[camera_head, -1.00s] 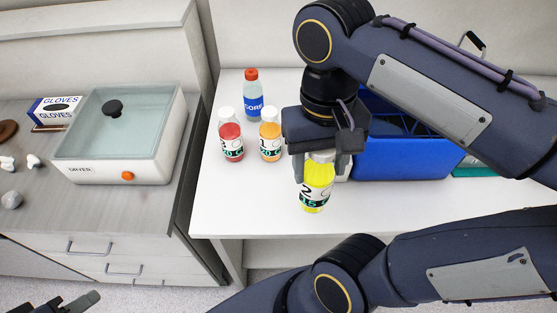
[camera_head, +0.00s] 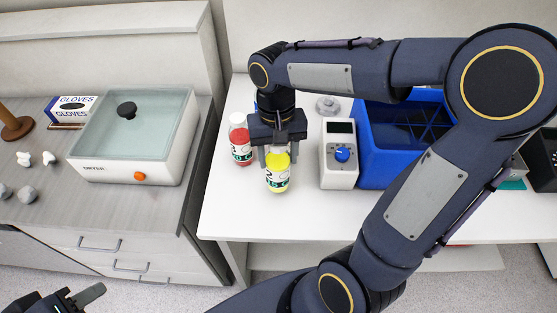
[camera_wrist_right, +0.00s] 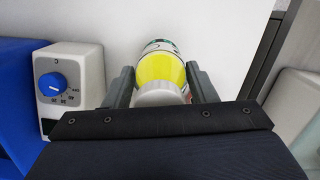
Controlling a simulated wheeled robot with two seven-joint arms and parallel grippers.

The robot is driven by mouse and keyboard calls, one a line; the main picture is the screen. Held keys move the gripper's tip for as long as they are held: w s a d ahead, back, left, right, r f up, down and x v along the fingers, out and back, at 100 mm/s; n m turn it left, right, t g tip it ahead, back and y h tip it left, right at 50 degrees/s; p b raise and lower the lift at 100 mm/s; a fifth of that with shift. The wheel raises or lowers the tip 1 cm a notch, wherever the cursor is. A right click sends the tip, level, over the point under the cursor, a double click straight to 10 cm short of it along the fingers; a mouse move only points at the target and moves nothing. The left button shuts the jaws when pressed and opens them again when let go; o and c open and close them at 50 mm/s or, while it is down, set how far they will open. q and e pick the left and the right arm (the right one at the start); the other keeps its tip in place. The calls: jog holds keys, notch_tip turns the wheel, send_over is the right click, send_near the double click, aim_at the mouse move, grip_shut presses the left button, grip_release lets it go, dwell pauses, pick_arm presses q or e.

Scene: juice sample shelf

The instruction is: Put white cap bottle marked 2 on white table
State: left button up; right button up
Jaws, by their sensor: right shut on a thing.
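The yellow bottle marked 2 (camera_head: 278,180) is in my right gripper (camera_head: 278,158), over the front left part of the white table (camera_head: 230,210). Its white cap is mostly hidden by the gripper in the head view. In the right wrist view the yellow bottle (camera_wrist_right: 162,68) and its white cap (camera_wrist_right: 160,93) sit between the two fingers, which are shut on it. I cannot tell whether its base touches the table. My left gripper (camera_head: 65,301) is at the bottom left corner, partly cut off, away from the bottles.
A red bottle (camera_head: 240,145) with a white cap stands just left of the held bottle. A white device with a blue knob (camera_head: 339,165) and a blue crate (camera_head: 377,165) stand to the right. The dryer (camera_head: 140,160) is on the left counter. The table's front strip is clear.

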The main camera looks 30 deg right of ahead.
jog(key=shift+f, duration=1.4)
jog(key=shift+f, duration=0.2)
jog(key=o, duration=1.2)
